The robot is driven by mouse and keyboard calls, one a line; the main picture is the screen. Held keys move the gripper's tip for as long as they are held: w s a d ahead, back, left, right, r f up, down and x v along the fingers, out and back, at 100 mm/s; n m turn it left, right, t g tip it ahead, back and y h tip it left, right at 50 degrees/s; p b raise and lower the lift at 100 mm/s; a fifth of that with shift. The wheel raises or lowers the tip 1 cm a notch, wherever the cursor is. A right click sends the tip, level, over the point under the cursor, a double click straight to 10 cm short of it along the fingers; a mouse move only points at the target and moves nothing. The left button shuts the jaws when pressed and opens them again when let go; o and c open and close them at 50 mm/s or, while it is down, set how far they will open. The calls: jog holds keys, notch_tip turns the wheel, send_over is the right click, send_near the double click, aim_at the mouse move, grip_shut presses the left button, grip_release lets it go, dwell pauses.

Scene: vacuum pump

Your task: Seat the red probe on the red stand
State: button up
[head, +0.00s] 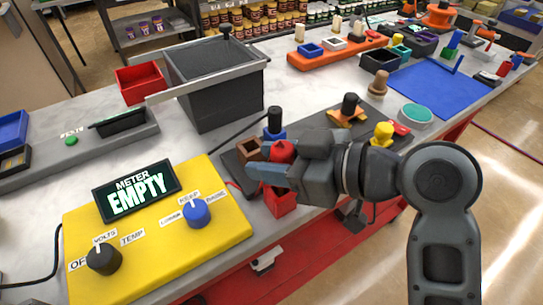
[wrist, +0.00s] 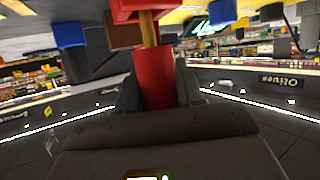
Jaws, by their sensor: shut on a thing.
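My gripper (head: 268,176) is shut on the red probe (head: 281,151), over the bench's front edge. In the wrist view the red probe (wrist: 153,82) sits between the fingers (wrist: 155,92), and its brass rod (wrist: 148,28) runs to the red stand (wrist: 138,9) at the top edge. Bare brass shows between the handle and the stand. I cannot tell how far the tip is in. In the head view the red stand (head: 281,202) is right below the gripper. The fingers and wrist hide much of the probe there.
A yellow meter box (head: 150,250) reads EMPTY, left of the gripper. A brown stand (head: 251,150) and a blue stand with a black probe (head: 274,123) are close behind. A black-topped orange piece (head: 348,108) and a yellow probe (head: 382,133) are to the right.

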jog(key=shift+f+b, duration=0.6)
jog(key=shift+f, duration=0.45)
dwell(0.4)
jog(key=o, duration=1.2)
jog(key=shift+r, duration=0.1)
notch_tip(320, 180, up, 9)
jog(key=p, duration=0.7)
dwell(0.4)
dwell(0.4)
